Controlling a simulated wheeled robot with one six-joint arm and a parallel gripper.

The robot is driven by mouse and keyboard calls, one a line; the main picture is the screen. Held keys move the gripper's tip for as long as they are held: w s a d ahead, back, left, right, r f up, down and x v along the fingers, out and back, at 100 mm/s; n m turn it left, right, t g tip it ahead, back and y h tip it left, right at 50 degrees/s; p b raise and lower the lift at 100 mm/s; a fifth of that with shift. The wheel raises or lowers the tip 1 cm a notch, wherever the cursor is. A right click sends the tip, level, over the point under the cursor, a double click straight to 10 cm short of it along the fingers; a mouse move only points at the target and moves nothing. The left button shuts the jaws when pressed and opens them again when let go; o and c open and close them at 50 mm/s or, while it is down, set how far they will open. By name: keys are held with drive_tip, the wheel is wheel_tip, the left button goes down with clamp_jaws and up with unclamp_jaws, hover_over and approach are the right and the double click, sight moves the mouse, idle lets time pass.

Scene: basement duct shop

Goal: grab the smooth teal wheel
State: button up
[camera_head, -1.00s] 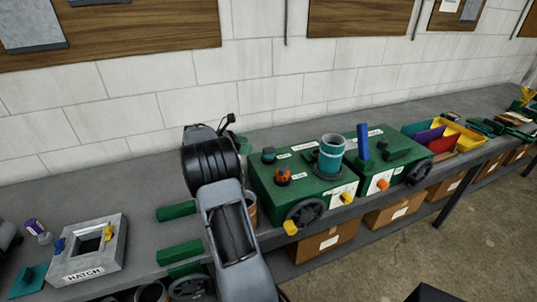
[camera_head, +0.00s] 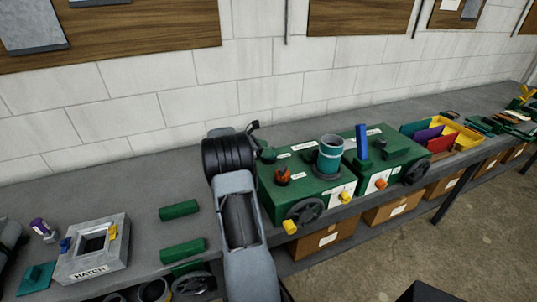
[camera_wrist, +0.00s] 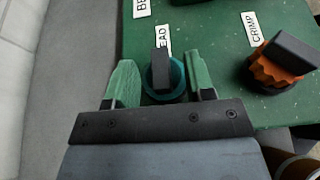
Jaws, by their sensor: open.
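The smooth teal wheel (camera_wrist: 178,78) is a round knob with a dark bar across its top. It sits on the green machine box (camera_wrist: 222,45) beside a white label partly reading "EAD". In the wrist view my gripper (camera_wrist: 164,82) is open, with one green finger on each side of the wheel. The wheel is closer to the right finger; I cannot tell whether they touch. In the head view the teal wheel (camera_head: 268,155) shows at the box's left end, beside my arm.
An orange ridged knob (camera_wrist: 275,68) labelled "CRIMP" stands right of the wheel. A teal cylinder (camera_head: 330,155) rises from the same box. A dark handwheel (camera_head: 304,212) is on its front. Left are green blocks (camera_head: 180,210) and a grey hatch box (camera_head: 92,264).

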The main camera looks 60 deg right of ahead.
drive_tip(key=shift+c, duration=0.3)
drive_tip(key=shift+a, duration=0.1)
clamp_jaws()
